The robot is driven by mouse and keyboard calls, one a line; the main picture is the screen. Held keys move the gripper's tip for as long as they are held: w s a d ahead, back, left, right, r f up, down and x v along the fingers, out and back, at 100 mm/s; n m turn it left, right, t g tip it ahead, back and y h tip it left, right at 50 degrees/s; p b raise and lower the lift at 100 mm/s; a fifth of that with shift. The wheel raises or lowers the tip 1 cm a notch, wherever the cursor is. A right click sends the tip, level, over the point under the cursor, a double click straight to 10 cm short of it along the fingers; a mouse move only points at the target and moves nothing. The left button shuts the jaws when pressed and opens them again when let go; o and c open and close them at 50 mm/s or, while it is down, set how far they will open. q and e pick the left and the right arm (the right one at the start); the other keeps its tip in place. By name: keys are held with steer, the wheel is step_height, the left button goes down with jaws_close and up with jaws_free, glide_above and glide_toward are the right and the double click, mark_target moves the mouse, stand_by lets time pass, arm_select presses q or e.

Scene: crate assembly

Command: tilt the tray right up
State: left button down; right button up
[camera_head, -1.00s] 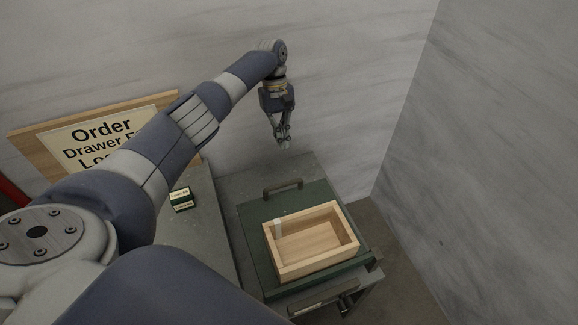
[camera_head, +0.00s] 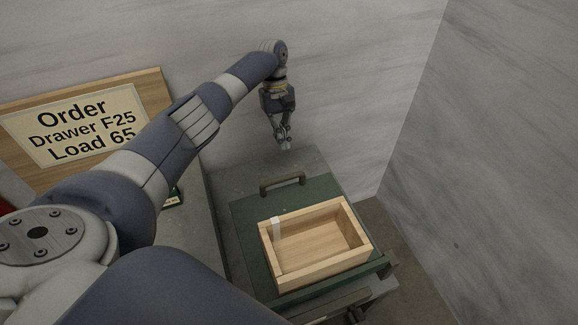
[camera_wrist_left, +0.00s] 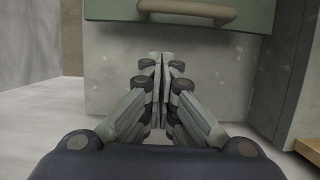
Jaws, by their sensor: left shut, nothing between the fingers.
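The green tray (camera_head: 247,232) lies on a grey stand, and it looks flat. Its brown far handle (camera_head: 283,179) stands at its back edge. The tray also shows at the top of the left wrist view (camera_wrist_left: 110,10), with the handle (camera_wrist_left: 187,12) there. An open wooden crate (camera_head: 322,271) sits on the tray. It looks empty apart from a small white piece at its left inner wall. My left gripper (camera_head: 285,143) points down beyond the far handle, apart from it. Its fingers (camera_wrist_left: 160,62) are shut with nothing between them. My right gripper is out of view.
A grey work surface (camera_head: 205,240) lies left of the tray. The order sign (camera_head: 75,125) stands behind. Walls close in at the back and right.

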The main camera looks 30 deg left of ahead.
arm_select(q)
steer(key=s+d+f+p, duration=0.2)
steer(key=s+d+f, duration=0.1)
steer(key=f, duration=0.3)
steer(key=shift+d+f+p, duration=0.15)
steer(key=shift+d+p, duration=0.25)
steer(key=shift+d, duration=0.2)
steer(key=shift+s, duration=0.1)
stand_by(0.4)
